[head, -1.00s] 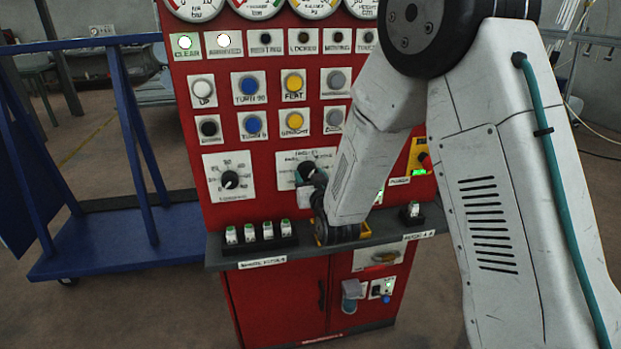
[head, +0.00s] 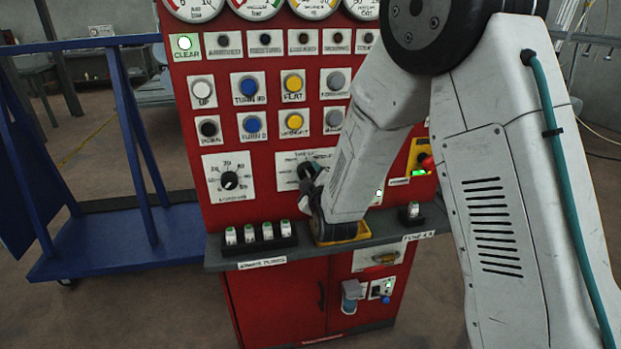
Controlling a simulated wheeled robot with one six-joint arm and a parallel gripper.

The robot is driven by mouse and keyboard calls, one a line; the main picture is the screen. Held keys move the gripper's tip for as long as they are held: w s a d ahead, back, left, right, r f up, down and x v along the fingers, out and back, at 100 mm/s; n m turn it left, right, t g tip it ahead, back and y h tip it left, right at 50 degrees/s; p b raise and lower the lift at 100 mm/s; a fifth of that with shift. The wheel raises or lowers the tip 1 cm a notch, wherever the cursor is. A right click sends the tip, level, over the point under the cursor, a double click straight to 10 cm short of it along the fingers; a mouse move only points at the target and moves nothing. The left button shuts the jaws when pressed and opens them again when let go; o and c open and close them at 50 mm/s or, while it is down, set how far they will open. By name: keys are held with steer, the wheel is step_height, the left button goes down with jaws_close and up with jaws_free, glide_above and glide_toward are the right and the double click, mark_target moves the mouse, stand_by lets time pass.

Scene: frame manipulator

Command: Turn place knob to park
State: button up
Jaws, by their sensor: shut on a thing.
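My own wrist and forearm hide the right part of the plate. A second black knob (head: 230,180) on a white scale plate is to the left, apart from my gripper.
Push buttons, including a blue one (head: 247,86) and a yellow one (head: 293,83), sit above the knobs. A grey ledge (head: 222,262) below carries a black rack of several small white pieces and a yellow tray (head: 352,238). A blue cart (head: 120,244) stands left.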

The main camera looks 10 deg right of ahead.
steer(key=shift+n, duration=2)
steer(key=o, duration=1)
steer(key=shift+c, duration=0.2)
steer(key=shift+s, duration=0.1)
steer(key=s, duration=0.7)
steer(key=shift+s+r, duration=0.2)
steer(key=shift+s, duration=0.15)
